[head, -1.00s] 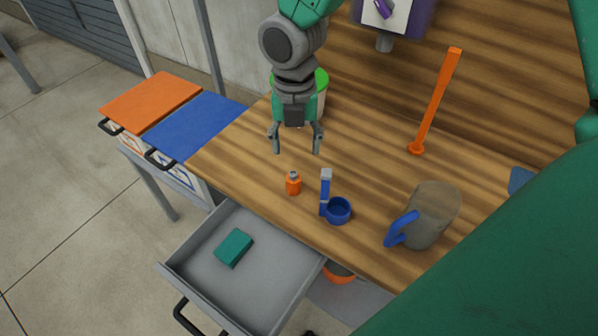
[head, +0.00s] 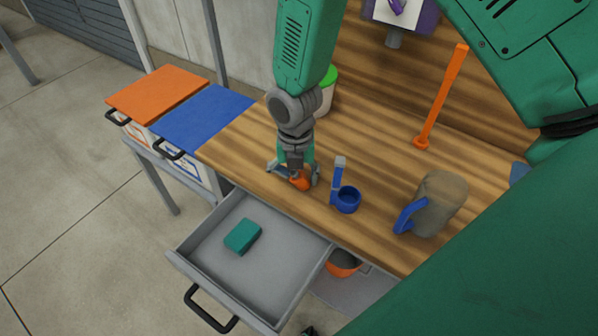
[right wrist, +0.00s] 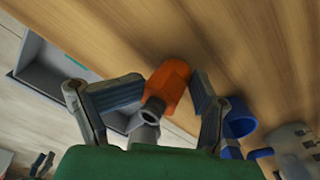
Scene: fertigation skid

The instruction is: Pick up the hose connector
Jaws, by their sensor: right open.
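The hose connector (head: 301,181) is a small orange piece with a grey nozzle, standing on the wooden bench near its front edge. My right gripper (head: 294,178) is open right above it, with its fingers on either side and partly covering it in the head view. In the right wrist view the connector (right wrist: 167,88) lies between the two open fingers (right wrist: 165,95), closer to the right finger. I cannot tell whether that finger touches it.
A blue cup-shaped holder (head: 348,200) with an upright handle stands close to the right of the connector. A grey-brown jug (head: 440,205) stands farther right. An open grey drawer (head: 205,238) holding a teal block (head: 242,236) juts out in front. An orange stick (head: 443,95) stands at the back.

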